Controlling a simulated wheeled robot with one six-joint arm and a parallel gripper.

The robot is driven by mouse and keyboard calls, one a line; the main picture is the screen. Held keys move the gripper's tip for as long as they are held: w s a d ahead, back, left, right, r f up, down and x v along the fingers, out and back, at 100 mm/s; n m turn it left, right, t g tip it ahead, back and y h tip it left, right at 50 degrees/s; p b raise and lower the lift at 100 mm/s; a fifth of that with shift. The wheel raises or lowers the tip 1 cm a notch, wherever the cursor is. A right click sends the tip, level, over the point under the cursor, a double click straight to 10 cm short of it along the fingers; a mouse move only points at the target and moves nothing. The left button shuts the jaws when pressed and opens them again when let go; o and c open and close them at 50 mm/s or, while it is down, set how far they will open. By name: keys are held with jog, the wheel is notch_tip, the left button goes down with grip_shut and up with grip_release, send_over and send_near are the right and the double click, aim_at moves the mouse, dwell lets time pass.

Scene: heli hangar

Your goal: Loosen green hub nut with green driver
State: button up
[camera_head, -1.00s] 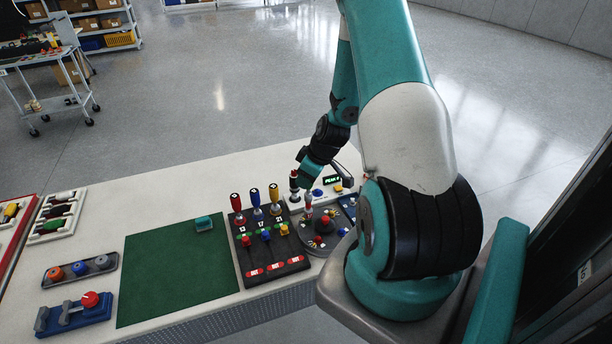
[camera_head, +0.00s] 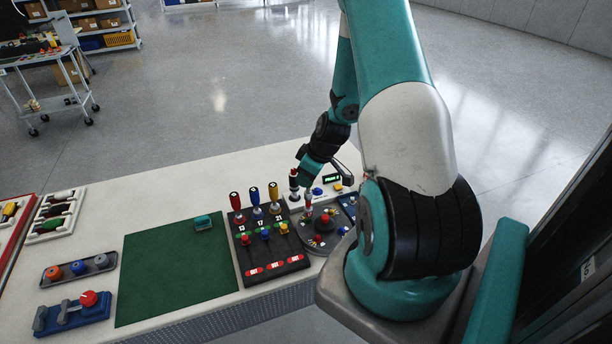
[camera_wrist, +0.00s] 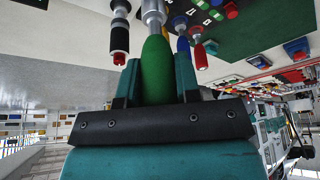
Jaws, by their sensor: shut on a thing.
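My gripper (camera_wrist: 156,84) is shut on the green driver (camera_wrist: 157,62), its fingers on either side of the handle. The driver's metal shank (camera_wrist: 154,14) runs out past the top of the wrist view, so its tip is hidden there. In the head view my gripper (camera_head: 307,183) is low over the far side of a dark round hub plate (camera_head: 335,238) with a red knob in its middle. The green hub nut cannot be made out, and I cannot tell whether the driver tip touches it.
Red (camera_head: 236,203), blue (camera_head: 256,197) and yellow (camera_head: 273,194) drivers stand in a black block left of the hub. A black upright tool (camera_head: 294,182) stands close beside my gripper. A small display (camera_head: 332,178) is behind. The green mat (camera_head: 175,270) is mostly clear.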

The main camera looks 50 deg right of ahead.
jog(key=shift+f+b, duration=0.9)
jog(key=shift+f, duration=0.15)
dwell(0.4)
jog(key=o, duration=0.7)
jog(key=shift+o, duration=0.2)
jog(key=shift+r, duration=0.1)
